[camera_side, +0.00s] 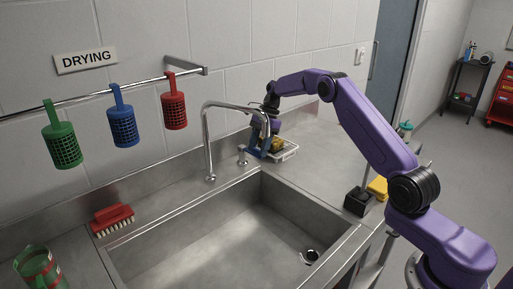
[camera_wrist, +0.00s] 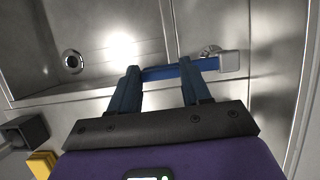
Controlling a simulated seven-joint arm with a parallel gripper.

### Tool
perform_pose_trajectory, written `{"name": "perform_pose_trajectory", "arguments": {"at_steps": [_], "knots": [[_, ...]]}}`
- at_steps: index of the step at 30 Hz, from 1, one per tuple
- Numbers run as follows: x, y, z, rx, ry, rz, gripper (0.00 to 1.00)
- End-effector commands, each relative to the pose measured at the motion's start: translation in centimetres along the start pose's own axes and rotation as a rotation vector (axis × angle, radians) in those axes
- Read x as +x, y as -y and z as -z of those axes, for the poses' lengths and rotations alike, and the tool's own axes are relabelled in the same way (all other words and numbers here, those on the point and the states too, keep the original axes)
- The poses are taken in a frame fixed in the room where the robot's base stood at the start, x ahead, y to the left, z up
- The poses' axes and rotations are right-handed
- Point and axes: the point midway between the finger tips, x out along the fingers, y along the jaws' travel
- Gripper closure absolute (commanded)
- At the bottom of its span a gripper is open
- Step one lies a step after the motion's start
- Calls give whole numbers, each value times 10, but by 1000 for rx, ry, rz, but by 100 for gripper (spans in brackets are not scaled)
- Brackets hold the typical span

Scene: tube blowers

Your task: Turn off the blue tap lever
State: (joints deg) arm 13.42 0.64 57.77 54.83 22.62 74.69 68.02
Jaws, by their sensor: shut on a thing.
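The blue tap lever (camera_wrist: 160,73) runs across the wrist view from a square grey block (camera_wrist: 230,63) leftward to my fingertips. My gripper (camera_wrist: 158,80) has its two dark blue fingers on the lever, with a stretch of it showing between them. In the side view my gripper (camera_side: 259,146) points down beside the chrome tap post (camera_side: 242,156), behind the sink's back edge. There the lever is hard to tell from my blue fingers. The tall curved spout (camera_side: 207,140) stands to the left.
The steel sink (camera_side: 190,248) is empty, with a drain (camera_side: 309,256). A red brush (camera_side: 112,219) lies at left. Black (camera_side: 358,201) and yellow (camera_side: 377,188) blocks stand at right. Baskets hang on a rail (camera_side: 90,95).

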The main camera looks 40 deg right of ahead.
Motion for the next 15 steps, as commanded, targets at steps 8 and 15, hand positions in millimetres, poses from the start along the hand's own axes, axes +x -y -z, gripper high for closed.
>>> {"name": "perform_pose_trajectory", "arguments": {"at_steps": [8, 15], "knots": [[-2, 0, 2, -10, -3, 1, 100], [-1, 0, 2, -8, -2, 1, 27]]}}
